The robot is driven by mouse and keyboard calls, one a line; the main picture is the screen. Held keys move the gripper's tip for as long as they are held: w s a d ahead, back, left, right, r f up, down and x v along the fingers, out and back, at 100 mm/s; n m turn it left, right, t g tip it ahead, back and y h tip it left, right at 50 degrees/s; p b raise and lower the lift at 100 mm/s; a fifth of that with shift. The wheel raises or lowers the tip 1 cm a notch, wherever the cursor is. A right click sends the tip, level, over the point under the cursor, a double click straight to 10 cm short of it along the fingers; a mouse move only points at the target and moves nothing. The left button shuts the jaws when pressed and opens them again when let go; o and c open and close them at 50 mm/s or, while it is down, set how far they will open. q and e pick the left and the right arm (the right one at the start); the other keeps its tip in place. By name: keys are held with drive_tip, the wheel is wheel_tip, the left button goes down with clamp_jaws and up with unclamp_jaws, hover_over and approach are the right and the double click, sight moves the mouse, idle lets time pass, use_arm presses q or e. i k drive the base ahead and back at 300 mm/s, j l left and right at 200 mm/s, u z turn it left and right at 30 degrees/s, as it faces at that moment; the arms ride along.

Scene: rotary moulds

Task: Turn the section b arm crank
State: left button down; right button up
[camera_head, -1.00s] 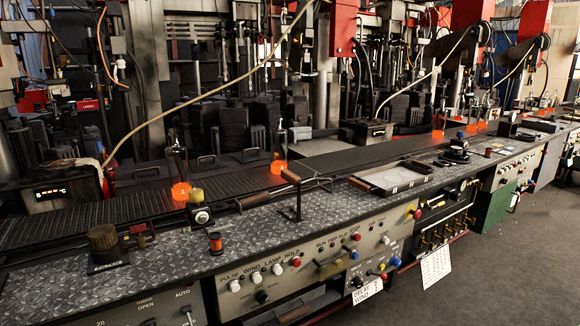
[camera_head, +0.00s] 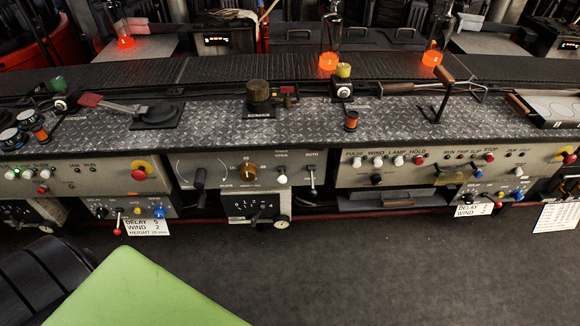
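A crank-like lever with a wooden grip (camera_head: 445,79) stands on the diamond-plate bench top at right in the head view. A black-handled lever (camera_head: 200,180) sits on a grey panel with a curved scale, left of centre. No readable label shows which of these belongs to section b. Neither of my grippers is in view.
The diamond-plate bench top (camera_head: 215,125) runs across the view above grey control panels. Glowing orange glass pieces (camera_head: 328,60) stand along the dark conveyor behind it. A green flat surface (camera_head: 145,290) fills the lower left. The dark floor (camera_head: 400,270) in front is clear.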

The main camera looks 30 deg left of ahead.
sight(201, 173)
drive_tip(key=u, duration=1.4)
